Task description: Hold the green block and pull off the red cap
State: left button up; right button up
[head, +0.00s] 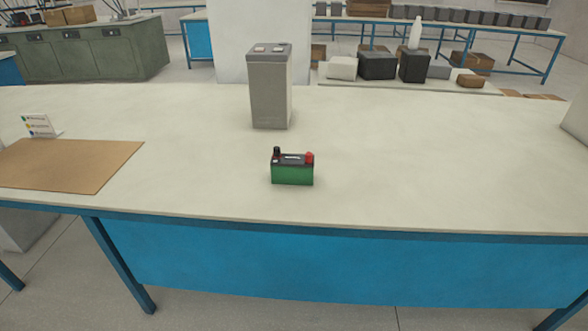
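The green block (292,175) is a small battery-like box with a dark top, standing upright on the pale table near its front edge. The red cap (309,157) sits on the right end of its top. A black post or cap (277,152) stands on the left end of its top. Neither of my grippers shows in the head view, and nothing touches the block.
A tall grey box (270,92) stands on the table behind the block. The table (430,165) is clear right of the block. A pale object (575,122) stands at the right edge.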

aim_at(309, 156)
jog(key=u, duration=0.55)
jog(key=i, duration=0.6)
jog(key=u, duration=0.2)
